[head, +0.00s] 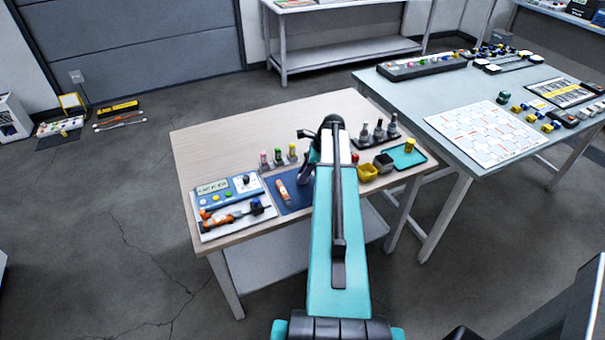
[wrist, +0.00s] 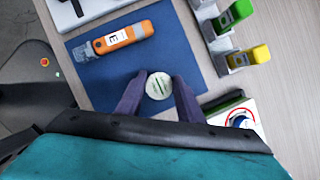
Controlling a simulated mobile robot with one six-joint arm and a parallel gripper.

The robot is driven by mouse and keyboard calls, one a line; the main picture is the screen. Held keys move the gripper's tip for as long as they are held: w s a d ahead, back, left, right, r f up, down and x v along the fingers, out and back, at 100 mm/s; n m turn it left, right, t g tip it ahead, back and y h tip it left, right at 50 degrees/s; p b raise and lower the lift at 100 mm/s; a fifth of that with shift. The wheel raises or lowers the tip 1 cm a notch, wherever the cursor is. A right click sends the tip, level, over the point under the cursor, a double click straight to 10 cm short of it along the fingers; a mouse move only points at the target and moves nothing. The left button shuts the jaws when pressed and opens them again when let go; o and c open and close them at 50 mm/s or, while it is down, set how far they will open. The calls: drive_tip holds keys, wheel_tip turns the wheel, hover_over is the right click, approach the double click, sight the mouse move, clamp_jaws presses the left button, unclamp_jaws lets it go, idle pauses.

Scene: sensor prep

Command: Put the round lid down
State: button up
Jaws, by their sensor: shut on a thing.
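The round lid (wrist: 159,86) is pale, with a thin green line across it, and sits between the tips of my gripper's two dark purple fingers in the wrist view. My gripper (wrist: 157,88) is shut on it, over the blue mat (wrist: 195,60). I cannot tell whether the lid touches the mat or is held above it. In the head view my gripper (head: 304,174) is at the right part of the blue mat (head: 293,205), and the lid is hidden there.
An orange tool (wrist: 124,37) lies on the mat left of the lid. Green (wrist: 236,12) and yellow (wrist: 250,56) items stand in holders to the right. A blue instrument panel (head: 228,190) is left of the mat; a yellow cup (head: 367,173) is right of my arm.

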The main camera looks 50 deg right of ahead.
drive_tip(key=shift+f, duration=0.2)
drive_tip(key=o, duration=0.8)
drive_tip(key=b+v, duration=0.2)
drive_tip(key=v, duration=1)
drive_tip(key=shift+r+b, duration=0.15)
drive_tip(key=shift+b, duration=0.25)
idle(0.4)
